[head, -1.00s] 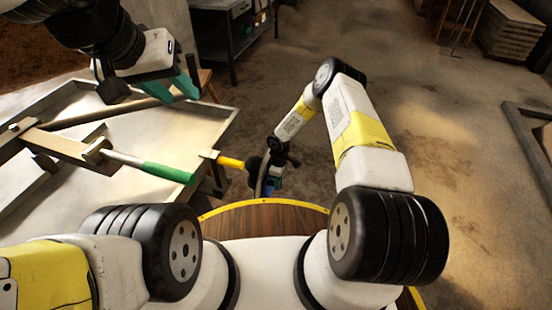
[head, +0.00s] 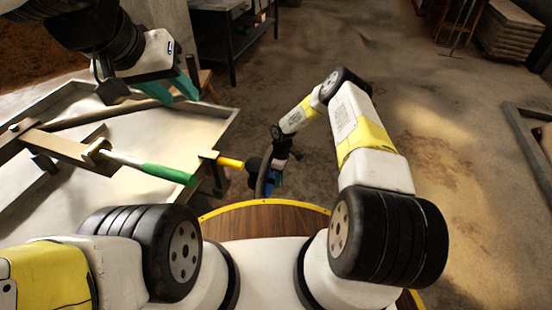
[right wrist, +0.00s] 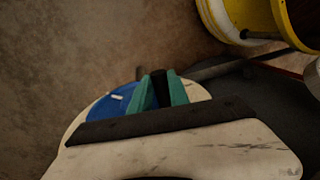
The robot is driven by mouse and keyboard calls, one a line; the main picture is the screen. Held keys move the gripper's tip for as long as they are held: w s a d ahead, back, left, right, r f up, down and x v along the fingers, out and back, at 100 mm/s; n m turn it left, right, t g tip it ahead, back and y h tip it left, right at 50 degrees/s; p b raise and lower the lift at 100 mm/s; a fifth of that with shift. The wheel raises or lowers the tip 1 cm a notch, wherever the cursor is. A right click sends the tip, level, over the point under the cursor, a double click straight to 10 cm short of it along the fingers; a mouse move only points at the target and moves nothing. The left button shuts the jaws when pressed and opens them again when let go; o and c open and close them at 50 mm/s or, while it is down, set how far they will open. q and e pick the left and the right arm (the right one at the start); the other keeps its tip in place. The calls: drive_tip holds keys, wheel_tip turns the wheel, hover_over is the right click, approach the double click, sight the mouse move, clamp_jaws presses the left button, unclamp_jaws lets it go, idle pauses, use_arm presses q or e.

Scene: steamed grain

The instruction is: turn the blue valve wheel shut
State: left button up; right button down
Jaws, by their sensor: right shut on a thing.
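The blue valve wheel (right wrist: 104,104) shows in the right wrist view, partly covered by my wrist's pale body. In the head view a small blue part of it (head: 272,187) shows low beside the table. My right gripper (right wrist: 162,84) has its teal fingers closed around a dark upright piece at the wheel, seemingly its handle. In the head view my right wrist hides most of this contact. My left gripper (head: 179,92) is at upper left, its teal fingers apart and empty, over the metal tray table and away from the wheel.
A metal tray table (head: 170,133) fills the left side. A green-handled tool (head: 165,172) and a yellow-ended handle (head: 231,163) stick out near its right edge. A grey hose (head: 262,178) runs close by the wheel. Open floor lies behind my right arm.

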drive_tip(key=shift+g, duration=0.5)
drive_tip(key=shift+w+d+r, duration=0.3)
drive_tip(key=shift+w, duration=0.4)
drive_tip(key=shift+w+d+r, duration=0.25)
drive_tip(key=shift+w+d, duration=0.1)
drive_tip(key=shift+w, duration=0.3)
drive_tip(key=shift+w+d+r, duration=0.3)
drive_tip(key=shift+w, duration=0.4)
drive_tip(key=shift+f, duration=0.1)
drive_tip(key=c, duration=1.3)
unclamp_jaws()
